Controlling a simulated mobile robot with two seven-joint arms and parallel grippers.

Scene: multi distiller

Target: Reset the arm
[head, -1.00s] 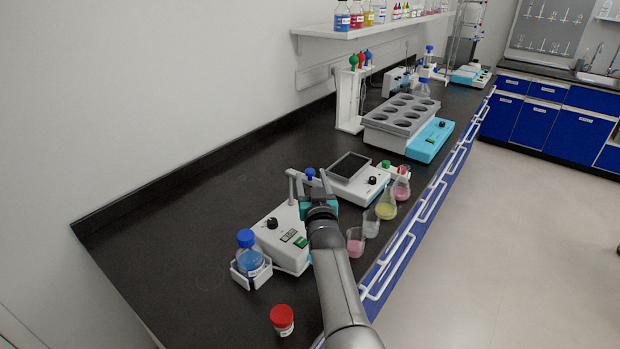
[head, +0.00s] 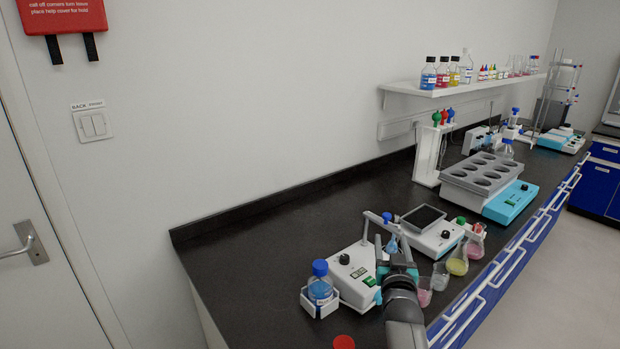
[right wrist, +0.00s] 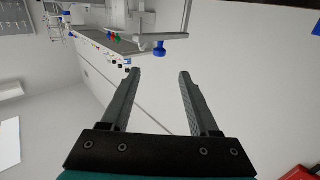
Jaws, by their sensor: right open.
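My right arm (head: 403,318) comes in from the bottom of the head view and reaches over the bench. Its gripper end is near a white instrument, and its fingertips are hard to make out there. In the right wrist view my right gripper (right wrist: 158,74) is open, with two dark fingers apart and nothing between them. Beyond the fingers are a pale wall and, at the top, a blue-ended part (right wrist: 160,48) on a grey rod. My left gripper does not show.
A blue-capped bottle (head: 320,285) in a white holder and a red cap (head: 344,342) are left of my arm. A white instrument (head: 350,272) is close beside it. Beakers and flasks (head: 457,262) stand to its right. The bench's left part (head: 250,240) is clear.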

